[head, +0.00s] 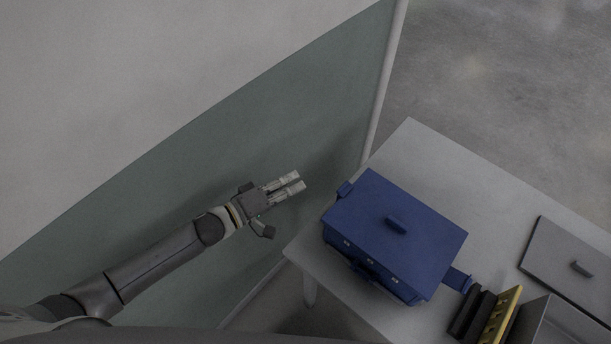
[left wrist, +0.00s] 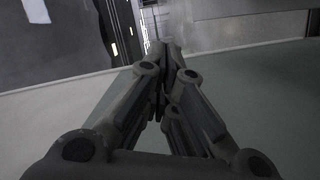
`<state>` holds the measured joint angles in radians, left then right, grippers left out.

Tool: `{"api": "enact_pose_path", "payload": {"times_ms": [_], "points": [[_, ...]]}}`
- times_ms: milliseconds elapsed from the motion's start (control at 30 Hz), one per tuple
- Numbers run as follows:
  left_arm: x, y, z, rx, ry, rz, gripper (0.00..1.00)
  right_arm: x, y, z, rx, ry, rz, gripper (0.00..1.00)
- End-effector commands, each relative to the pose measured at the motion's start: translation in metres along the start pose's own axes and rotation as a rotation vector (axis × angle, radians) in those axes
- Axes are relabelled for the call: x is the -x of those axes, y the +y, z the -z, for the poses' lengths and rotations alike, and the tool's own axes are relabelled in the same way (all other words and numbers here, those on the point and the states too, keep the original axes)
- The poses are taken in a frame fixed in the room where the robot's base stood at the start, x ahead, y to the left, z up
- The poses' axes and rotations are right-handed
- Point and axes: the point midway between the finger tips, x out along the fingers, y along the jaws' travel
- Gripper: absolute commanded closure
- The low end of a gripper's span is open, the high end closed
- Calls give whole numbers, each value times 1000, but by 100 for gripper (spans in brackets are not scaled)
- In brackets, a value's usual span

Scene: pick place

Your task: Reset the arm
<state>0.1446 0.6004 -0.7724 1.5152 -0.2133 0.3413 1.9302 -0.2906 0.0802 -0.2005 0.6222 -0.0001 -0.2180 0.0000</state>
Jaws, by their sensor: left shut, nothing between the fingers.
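My left arm reaches in from the lower left in the head view. Its gripper (head: 291,182) hangs in front of the grey-green wall, to the left of the table and apart from the blue box. In the left wrist view the fingers of the left gripper (left wrist: 165,50) come together, shut and empty. My right gripper does not show in either view.
A blue lidded box (head: 400,225) stands on a light grey table (head: 425,150). Dark blocks and a yellow holed piece (head: 500,315) lie to its right, near a grey lidded box (head: 567,270). The wall (head: 200,170) runs behind my left arm.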

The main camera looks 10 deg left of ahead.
Motion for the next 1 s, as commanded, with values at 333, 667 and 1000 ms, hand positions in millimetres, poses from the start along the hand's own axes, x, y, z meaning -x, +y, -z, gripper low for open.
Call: {"api": "enact_pose_path", "payload": {"times_ms": [333, 667, 1000], "points": [[14, 1, 0, -1, 1, 0, 100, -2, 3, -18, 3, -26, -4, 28], [14, 1, 1, 0, 1, 0, 100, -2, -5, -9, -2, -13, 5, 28], [27, -88, 2, -144, 95, 188, 100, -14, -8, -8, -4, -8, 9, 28]]}}
